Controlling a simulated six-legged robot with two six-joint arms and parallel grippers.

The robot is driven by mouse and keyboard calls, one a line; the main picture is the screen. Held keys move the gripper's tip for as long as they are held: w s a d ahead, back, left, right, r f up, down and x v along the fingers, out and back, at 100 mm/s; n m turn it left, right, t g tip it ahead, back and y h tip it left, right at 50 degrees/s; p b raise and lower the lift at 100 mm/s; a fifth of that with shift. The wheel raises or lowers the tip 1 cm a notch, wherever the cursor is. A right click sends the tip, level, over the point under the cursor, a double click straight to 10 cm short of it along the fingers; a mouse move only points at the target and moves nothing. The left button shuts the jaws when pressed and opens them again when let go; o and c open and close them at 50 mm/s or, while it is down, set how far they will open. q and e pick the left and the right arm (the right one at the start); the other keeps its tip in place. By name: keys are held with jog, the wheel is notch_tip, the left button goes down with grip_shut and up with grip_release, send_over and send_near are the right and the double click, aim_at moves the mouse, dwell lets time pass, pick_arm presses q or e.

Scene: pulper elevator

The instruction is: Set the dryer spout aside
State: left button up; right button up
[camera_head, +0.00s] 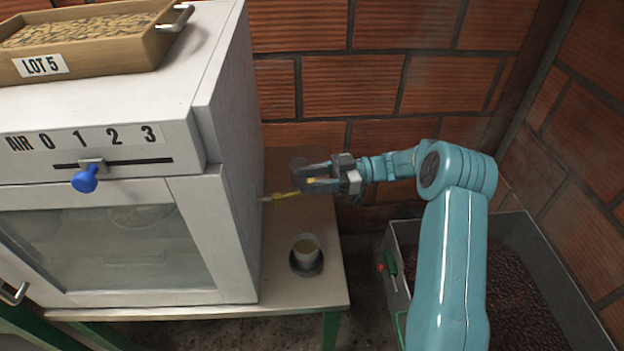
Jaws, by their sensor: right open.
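The dryer is a white cabinet (130,80) at the left, with a glass front and a scale marked AIR 0 1 2 3. A thin yellow piece (286,196) with a pale stub at its left end sticks out by the dryer's right side; it looks like the spout. My right gripper (305,177) is open, its fingers pointing left toward the dryer, at the right end of the yellow piece. I cannot tell whether they touch it. My left gripper is not in view.
A blue slider knob (85,179) is on the dryer front. A LOT 5 tray (100,52) sits on top. A grey bin (552,260) of dark beans stands right. Brick walls close the back.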

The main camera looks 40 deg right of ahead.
jog(key=shift+d+f, duration=0.15)
jog(key=v, duration=1.6)
jog(key=shift+p, duration=0.35)
jog(key=shift+s, duration=0.1)
